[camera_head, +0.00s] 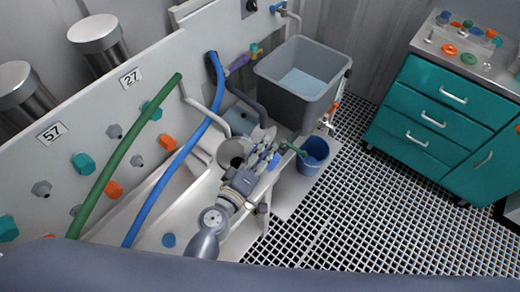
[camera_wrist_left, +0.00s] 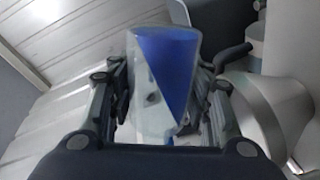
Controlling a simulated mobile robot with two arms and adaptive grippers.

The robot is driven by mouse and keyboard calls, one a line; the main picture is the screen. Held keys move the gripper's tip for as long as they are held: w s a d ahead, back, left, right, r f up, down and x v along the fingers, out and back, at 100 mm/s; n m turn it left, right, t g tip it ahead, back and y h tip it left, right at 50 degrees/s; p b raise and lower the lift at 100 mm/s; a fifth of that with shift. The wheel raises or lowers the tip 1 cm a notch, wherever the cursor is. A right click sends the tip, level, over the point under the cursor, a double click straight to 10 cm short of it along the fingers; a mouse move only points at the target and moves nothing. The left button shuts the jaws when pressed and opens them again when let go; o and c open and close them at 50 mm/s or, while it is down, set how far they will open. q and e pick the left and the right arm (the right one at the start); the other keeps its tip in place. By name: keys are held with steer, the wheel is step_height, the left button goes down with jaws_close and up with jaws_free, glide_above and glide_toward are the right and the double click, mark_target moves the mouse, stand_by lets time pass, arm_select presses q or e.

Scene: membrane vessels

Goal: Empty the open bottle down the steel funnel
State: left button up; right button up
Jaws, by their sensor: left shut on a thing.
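My left gripper (camera_head: 268,156) is shut on the open bottle, beside the steel funnel (camera_head: 233,151). In the left wrist view the clear bottle (camera_wrist_left: 145,115) stands between the fingers. A blue wedge fills part of it, with a slanted edge running down to the right. In the head view the bottle is mostly hidden by the fingers. The funnel's pale cone (camera_wrist_left: 272,105) shows just right of the gripper in the wrist view. I cannot tell whether anything is flowing out. My right gripper is not in view.
A grey tub (camera_head: 290,95) stands behind the gripper, and a blue bucket (camera_head: 313,155) is to its right. Green (camera_head: 125,155) and blue (camera_head: 180,155) hoses run along the wall panel at left. A teal cabinet (camera_head: 445,105) stands at right. The grating floor (camera_head: 350,220) is clear.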

arm_select(q)
steer(key=shift+r, duration=0.1)
steer(key=shift+r+n+p, duration=0.2)
steer(key=shift+n+p, duration=0.15)
steer(key=shift+n, duration=0.05)
steer(key=shift+d+r+n, duration=0.1)
steer(key=shift+n, duration=0.3)
steer(key=shift+p, duration=0.3)
steer(key=shift+w+a+r+n+h+p, duration=0.15)
steer(key=shift+a+r+n+h+p, duration=0.2)
steer(key=shift+a+n+p, duration=0.1)
steer(key=shift+w+a+r+n+p, duration=0.25)
steer(key=shift+a+n+p, duration=0.1)
steer(key=shift+a+n, duration=0.1)
steer(key=shift+r, duration=0.1)
